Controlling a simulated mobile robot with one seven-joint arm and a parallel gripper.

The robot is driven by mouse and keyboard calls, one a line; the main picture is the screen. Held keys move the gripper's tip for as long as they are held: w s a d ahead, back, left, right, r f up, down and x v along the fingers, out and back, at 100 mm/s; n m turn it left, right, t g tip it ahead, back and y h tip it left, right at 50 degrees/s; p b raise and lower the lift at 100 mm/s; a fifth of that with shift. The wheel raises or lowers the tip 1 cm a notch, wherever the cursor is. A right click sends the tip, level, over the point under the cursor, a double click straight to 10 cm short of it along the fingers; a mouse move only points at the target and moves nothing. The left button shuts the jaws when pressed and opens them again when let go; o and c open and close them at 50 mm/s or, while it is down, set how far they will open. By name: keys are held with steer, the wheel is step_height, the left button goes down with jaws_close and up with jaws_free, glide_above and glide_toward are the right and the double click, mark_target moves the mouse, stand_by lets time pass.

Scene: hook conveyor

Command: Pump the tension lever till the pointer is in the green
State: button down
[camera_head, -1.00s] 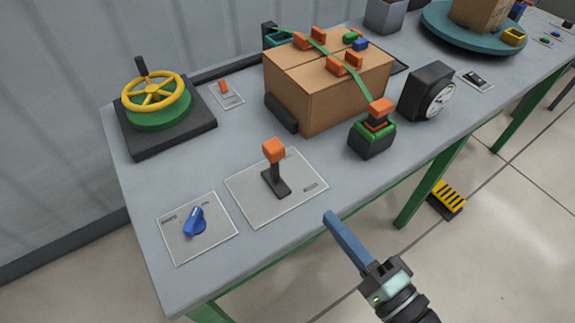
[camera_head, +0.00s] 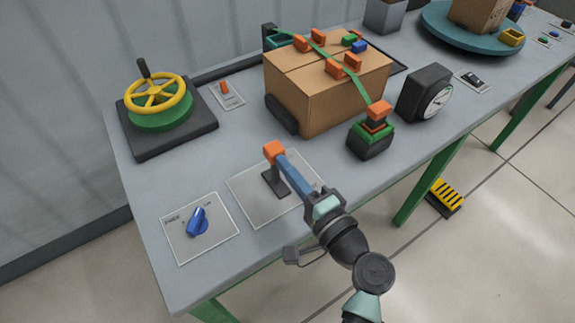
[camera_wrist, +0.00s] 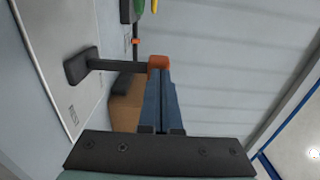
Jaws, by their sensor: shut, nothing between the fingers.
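An orange-knobbed lever (camera_head: 273,150) stands on a pale plate (camera_head: 245,195) near the table's front edge. My gripper (camera_head: 283,158) is shut and empty, with its blue fingertips at the knob. In the wrist view the fingertips (camera_wrist: 160,76) overlap the orange knob (camera_wrist: 159,62); whether they touch it I cannot tell. A black and green strap tensioner with an orange top (camera_head: 371,137) stands right of the plate, at the end of the green strap (camera_head: 352,80). A round dial gauge (camera_head: 435,102) stands right of it; its pointer and coloured zones are too small to read.
The strapped cardboard box (camera_head: 325,95) stands behind the lever. A blue knob (camera_head: 197,220) is on a plate to the left. A yellow handwheel (camera_head: 157,95) is at the back left. Bare tabletop (camera_head: 215,170) lies left of the lever.

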mark_target(269, 143)
steer(key=shift+r+p, duration=0.15)
steer(key=shift+p, duration=0.15)
steer(key=w+r+g+p, duration=0.1)
steer(key=p, duration=0.2)
steer(key=shift+a+h, duration=0.4)
steer(key=w+a+g+h+p, duration=0.1)
steer(key=p, duration=0.4)
steer(key=shift+w+r, duration=0.2)
steer(key=shift+r, duration=0.2)
steer(key=g+p, duration=0.1)
steer(key=w+a+h+p, duration=0.1)
steer(key=p, duration=0.1)
steer(key=shift+w+a+f+g+p, duration=0.1)
steer(key=shift+w+f+g+p, duration=0.05)
steer(key=shift+w+g+p, duration=0.2)
steer(key=shift+w+a+f+g, duration=0.25)
steer(key=shift+f, duration=0.05)
steer(key=shift+w+a+f, duration=0.1)
steer(key=shift+w+a, duration=0.1)
steer(key=shift+w, duration=0.1)
steer(key=shift+a, duration=0.1)
